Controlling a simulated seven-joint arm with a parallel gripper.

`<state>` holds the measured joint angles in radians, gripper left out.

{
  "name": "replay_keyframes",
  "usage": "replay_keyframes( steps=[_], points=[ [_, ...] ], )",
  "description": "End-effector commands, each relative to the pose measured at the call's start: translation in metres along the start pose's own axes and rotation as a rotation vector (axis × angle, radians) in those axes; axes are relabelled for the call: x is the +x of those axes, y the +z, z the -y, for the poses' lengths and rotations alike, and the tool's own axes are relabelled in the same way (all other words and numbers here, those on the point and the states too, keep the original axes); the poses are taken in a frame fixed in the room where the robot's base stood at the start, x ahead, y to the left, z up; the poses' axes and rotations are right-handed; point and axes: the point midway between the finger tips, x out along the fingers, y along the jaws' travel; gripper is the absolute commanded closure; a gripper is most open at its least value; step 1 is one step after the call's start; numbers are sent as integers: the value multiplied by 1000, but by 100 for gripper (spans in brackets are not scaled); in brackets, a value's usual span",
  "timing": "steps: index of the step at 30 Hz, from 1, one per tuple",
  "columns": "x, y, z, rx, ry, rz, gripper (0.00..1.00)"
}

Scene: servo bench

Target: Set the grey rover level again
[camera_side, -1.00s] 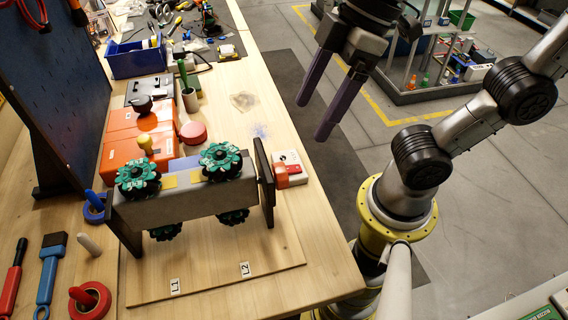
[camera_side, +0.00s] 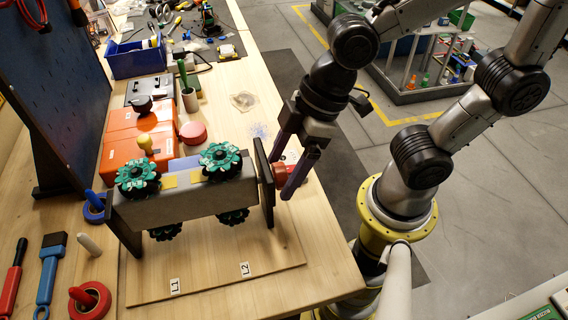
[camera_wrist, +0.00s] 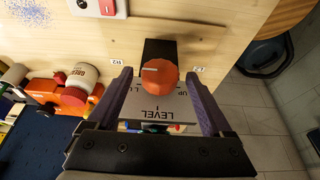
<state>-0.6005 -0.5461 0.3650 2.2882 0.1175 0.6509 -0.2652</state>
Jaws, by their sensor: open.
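The grey rover (camera_side: 190,203) with green wheels (camera_side: 220,160) hangs between two dark upright plates on a wooden board. In the side view its right end is higher in the picture, but I cannot tell its true tilt. An orange-red knob (camera_wrist: 158,78) stands out from the right upright (camera_side: 264,182). Its white pointer line points left in the wrist view, away from the LEVEL mark on the grey dial plate (camera_wrist: 140,108). My gripper (camera_wrist: 160,76) is open, with one purple finger on each side of the knob and visible gaps. The knob's far side is hidden.
A red-and-white box (camera_wrist: 100,7) lies on the bench near the knob. Tools and a red tape roll (camera_side: 90,300) lie at left.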

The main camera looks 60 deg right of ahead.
Motion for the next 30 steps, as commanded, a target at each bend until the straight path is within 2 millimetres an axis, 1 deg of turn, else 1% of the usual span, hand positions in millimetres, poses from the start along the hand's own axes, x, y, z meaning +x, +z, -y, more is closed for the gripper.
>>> replay_keyframes(
  steps=[3,5,9,17,18,30],
  points=[
    [0,0,0,0,0,0,15],
    [0,0,0,0,0,0,26],
    [0,0,0,0,0,0,51],
    [-1,0,0,1,0,0,98],
    [-1,0,0,1,0,0,100],
    [0,1,1,-9,13,5,100]
  ],
)
